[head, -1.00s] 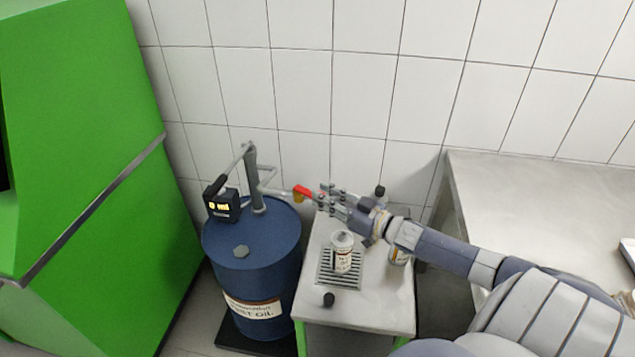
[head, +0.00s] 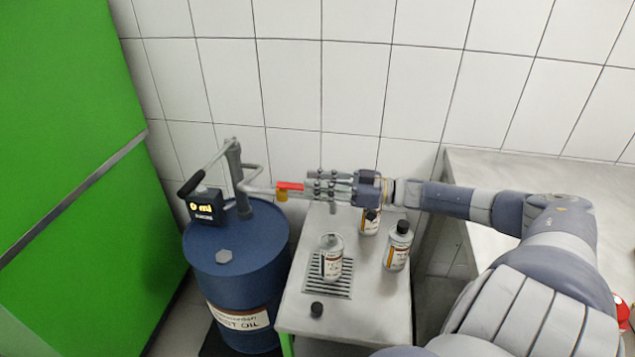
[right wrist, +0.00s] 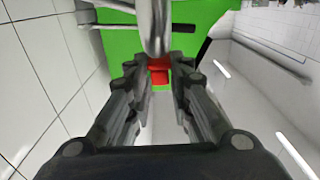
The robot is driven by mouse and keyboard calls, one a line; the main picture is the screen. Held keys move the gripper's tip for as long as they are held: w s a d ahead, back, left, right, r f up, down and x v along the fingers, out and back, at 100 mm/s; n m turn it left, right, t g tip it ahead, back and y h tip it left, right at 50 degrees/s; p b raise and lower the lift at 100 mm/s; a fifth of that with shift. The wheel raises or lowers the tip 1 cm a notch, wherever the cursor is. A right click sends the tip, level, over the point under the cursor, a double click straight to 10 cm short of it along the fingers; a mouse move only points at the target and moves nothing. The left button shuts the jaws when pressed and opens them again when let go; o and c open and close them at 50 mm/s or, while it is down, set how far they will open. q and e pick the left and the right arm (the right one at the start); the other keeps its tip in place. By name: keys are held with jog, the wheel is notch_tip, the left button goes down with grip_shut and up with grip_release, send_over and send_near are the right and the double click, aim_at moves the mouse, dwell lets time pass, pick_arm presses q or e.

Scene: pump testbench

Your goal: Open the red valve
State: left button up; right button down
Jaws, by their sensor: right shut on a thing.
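The red valve handle (head: 290,186) sits on a yellow valve body (head: 281,195) at the end of the grey pump pipe, over the right side of the blue oil drum. The handle looks about level and points right, towards my right gripper (head: 309,188). My right gripper is shut on the red valve handle, with its arm stretched in from the right. In the right wrist view the red handle (right wrist: 159,70) shows between the fingertips, partly hidden behind a grey pipe. My left gripper is not in view.
The blue drum (head: 240,270) carries a pump with a black display (head: 205,207) reading about 0 ml. On the metal table (head: 376,312), an open bottle (head: 331,258) stands on a grate, with capped bottles (head: 398,246) behind and a loose black cap (head: 316,309) in front. A green cabinet (head: 70,130) is left.

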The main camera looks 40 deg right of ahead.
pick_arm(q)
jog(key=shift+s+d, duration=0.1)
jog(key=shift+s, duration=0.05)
pick_arm(e)
jog(key=shift+f, duration=0.1)
jog(key=c, duration=1.6)
grip_release()
jog(key=shift+a, duration=0.1)
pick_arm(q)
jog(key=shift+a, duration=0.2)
pick_arm(e)
jog(key=shift+o, duration=0.2)
jog(key=shift+w, duration=0.2)
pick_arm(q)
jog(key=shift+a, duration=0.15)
pick_arm(e)
jog(key=shift+s, duration=0.1)
jog(key=shift+s+d, duration=0.35)
jog(key=shift+s, duration=0.1)
jog(key=v, duration=1)
jog(key=shift+s+d, duration=0.25)
